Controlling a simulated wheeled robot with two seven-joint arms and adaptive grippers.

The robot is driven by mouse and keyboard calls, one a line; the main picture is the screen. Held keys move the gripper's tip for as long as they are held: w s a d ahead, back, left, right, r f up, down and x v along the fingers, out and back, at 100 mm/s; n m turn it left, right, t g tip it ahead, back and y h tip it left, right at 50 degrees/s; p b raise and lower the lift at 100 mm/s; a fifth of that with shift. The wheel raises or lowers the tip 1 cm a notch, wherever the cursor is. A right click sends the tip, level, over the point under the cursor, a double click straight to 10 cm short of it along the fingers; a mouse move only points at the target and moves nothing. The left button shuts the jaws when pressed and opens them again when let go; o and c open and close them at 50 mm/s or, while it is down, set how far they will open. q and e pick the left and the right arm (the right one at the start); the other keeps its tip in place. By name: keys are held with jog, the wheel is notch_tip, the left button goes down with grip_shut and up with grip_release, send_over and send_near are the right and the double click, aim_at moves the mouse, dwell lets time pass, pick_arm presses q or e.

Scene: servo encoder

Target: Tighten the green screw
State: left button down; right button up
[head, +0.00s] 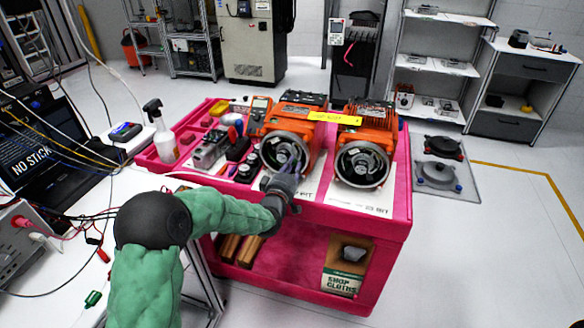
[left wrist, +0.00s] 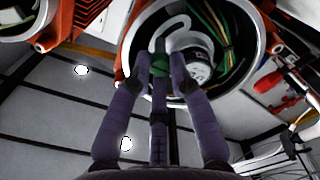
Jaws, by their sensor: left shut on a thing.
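My left gripper (head: 287,176) reaches from the left to the front of the left orange servo motor (head: 313,135), at its round open end. In the left wrist view its purple-grey fingers (left wrist: 165,70) close around the green screw (left wrist: 160,63), inside the lower rim of the round housing (left wrist: 128,50). Beside it are a white cylindrical part (left wrist: 197,68) and coloured wires. In the head view the green screw is hidden by the gripper. I cannot tell how far it is turned in. My right gripper is not in view.
The motors stand on a pink cart (head: 390,228). A second orange motor (head: 362,165) stands to the right. Meters and small tools crowd the cart's left, with a spray bottle (head: 160,135) beyond. A white table (head: 130,190) with cables is at left.

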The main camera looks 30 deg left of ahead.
pick_arm(q)
jog(key=c, duration=1.2)
grip_release()
jog(key=shift+d+f, duration=0.2)
jog(key=shift+f, duration=0.05)
jog(key=shift+o, duration=0.4)
jog(key=shift+r, duration=0.1)
jog(key=shift+a, duration=0.1)
jog(key=shift+s, duration=0.15)
jog(key=v, duration=1.2)
